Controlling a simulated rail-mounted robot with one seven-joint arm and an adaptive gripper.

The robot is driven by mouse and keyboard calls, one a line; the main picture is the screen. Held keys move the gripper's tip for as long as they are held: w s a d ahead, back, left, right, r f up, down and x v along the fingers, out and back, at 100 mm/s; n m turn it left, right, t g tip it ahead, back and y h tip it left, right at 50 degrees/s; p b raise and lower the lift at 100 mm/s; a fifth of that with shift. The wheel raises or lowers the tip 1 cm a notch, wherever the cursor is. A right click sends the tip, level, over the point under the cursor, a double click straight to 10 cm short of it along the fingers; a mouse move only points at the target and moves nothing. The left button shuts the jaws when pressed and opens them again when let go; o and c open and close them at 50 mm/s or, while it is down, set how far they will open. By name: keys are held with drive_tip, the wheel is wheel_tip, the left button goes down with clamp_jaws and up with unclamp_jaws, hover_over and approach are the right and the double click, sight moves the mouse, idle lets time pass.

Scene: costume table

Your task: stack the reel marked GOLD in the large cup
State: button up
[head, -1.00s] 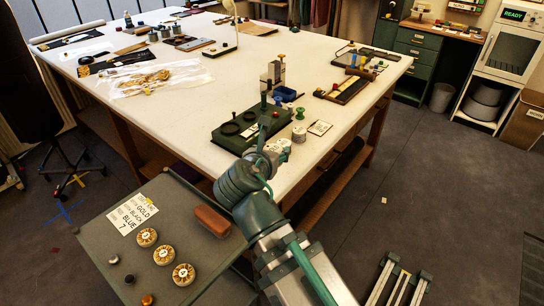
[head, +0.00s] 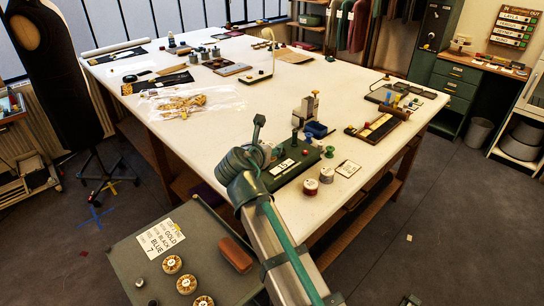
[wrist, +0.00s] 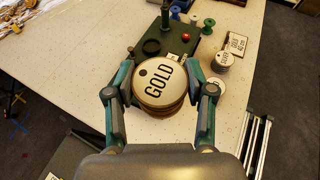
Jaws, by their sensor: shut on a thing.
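The reel marked GOLD (wrist: 160,85) is a round cream-topped disc with thick sides, held between the two fingers of my gripper (wrist: 160,92) in the wrist view. Its label faces up. Beyond it lies the dark green tray (wrist: 184,45), also seen in the head view (head: 292,172). One dark round cup (wrist: 151,47) shows on the tray, just past the reel. The reel covers what lies under it, so I cannot tell whether another cup is below or how high the reel is. In the head view my arm hides the tray's left end.
Another reel (wrist: 219,58) and a cream card (wrist: 237,43) stand right of the tray. A red ball (wrist: 185,37) and green spool (wrist: 209,24) are near its far side. A side table (head: 150,262) with several gold-patterned discs stands at the front left.

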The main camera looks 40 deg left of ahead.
drive_tip(key=w+a+f+p, duration=0.1)
drive_tip(key=w+a+f, duration=0.1)
drive_tip(key=a, duration=0.1)
drive_tip(key=w+a+f+p, duration=0.1)
drive_tip(key=w+a+f, duration=0.2)
drive_tip(key=w+a+f+p, duration=0.1)
drive_tip(key=w+a+f, duration=0.1)
drive_tip(key=a, duration=0.1)
drive_tip(key=shift+w+f+p, duration=0.25)
drive_tip(key=shift+f+p, duration=0.05)
drive_tip(key=shift+f, duration=0.1)
drive_tip(key=shift+w+a+f, duration=0.3)
drive_tip(key=shift+a+f, duration=0.05)
drive_tip(key=shift+f, duration=0.2)
wheel_tip(320, 180, down, 2)
drive_tip(key=shift+w+a+f+p, duration=0.15)
drive_tip(key=shift+f+p, duration=0.1)
drive_tip(key=shift+p, duration=0.65)
drive_tip(key=shift+f, duration=0.55)
drive_tip(key=shift+f, duration=0.3)
drive_tip(key=o, duration=1.2)
